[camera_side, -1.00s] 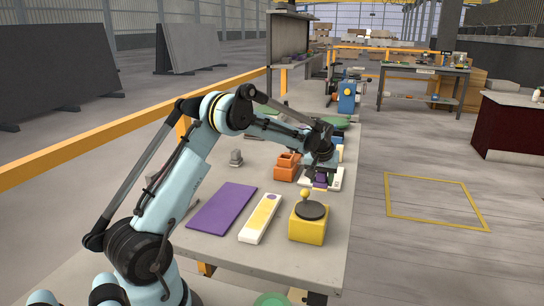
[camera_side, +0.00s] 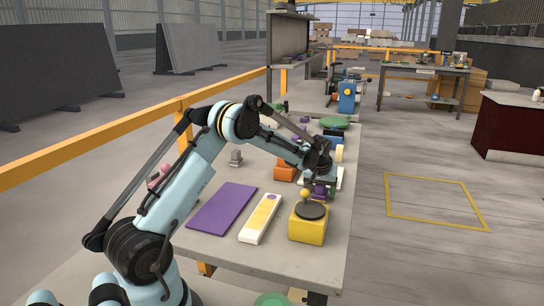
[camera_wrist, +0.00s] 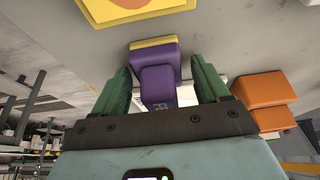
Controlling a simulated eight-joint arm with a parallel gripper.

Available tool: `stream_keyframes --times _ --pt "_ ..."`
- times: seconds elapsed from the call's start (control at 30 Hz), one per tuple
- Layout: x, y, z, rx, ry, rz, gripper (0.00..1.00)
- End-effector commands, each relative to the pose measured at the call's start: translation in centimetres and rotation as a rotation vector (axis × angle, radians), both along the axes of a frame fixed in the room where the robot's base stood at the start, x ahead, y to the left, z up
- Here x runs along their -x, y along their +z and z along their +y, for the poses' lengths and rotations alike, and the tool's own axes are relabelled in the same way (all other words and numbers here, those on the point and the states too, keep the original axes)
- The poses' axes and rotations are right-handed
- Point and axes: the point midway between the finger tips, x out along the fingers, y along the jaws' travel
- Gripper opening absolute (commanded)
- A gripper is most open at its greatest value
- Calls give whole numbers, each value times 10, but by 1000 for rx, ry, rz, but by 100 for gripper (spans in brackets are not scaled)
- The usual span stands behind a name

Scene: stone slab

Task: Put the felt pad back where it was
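My gripper (camera_side: 320,184) is low over the right part of the slab, behind the yellow block. The purple block, probably the felt pad, also shows under my gripper in the side view (camera_side: 319,193), partly hidden. Whether it touches the slab is unclear. A white strip (camera_side: 251,232) with a yellow area and a purple dot lies on the slab (camera_side: 290,268).
A flat purple mat (camera_side: 222,208) lies left of the white strip. Orange blocks (camera_side: 285,171) stand behind, left of my gripper. The slab's right edge is close.

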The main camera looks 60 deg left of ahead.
Motion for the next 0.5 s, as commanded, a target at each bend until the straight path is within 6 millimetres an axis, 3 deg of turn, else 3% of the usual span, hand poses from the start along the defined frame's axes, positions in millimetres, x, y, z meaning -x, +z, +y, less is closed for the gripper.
stream_keyframes --times 0.27,0.5 --pt "0 1 0 0 0 0 74" --pt "5 23 -6 0 0 0 74"
